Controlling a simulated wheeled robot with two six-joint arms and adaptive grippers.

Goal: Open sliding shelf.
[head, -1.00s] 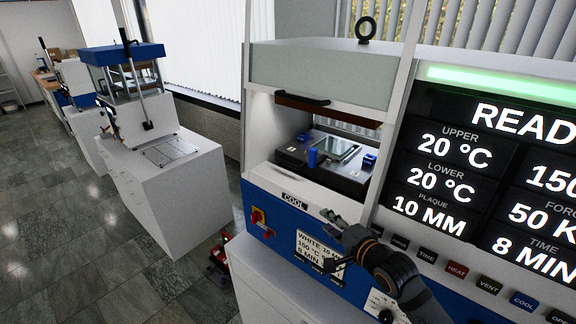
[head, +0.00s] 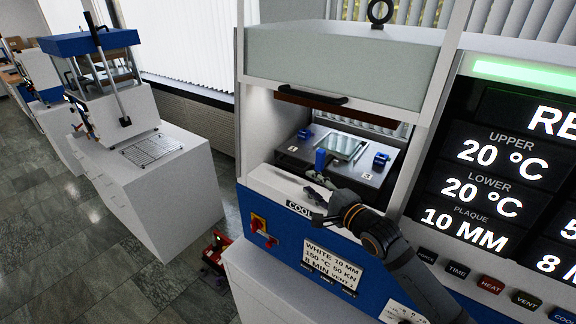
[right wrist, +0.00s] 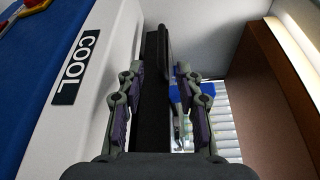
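The sliding shelf (head: 372,176) is a dark plate inside the open bay of the press. My right gripper (head: 314,195) is at the bay's front lip, just in front of the shelf and below the blue knob. In the right wrist view my right gripper (right wrist: 160,105) is open, and a dark edge runs between its fingers. I cannot tell whether the fingers touch it. My left gripper is not in view.
A raised grey guard (head: 335,75) with a black handle (head: 311,97) hangs above the bay. A display panel (head: 500,170) stands right. A red object (head: 216,249) is on the floor at left.

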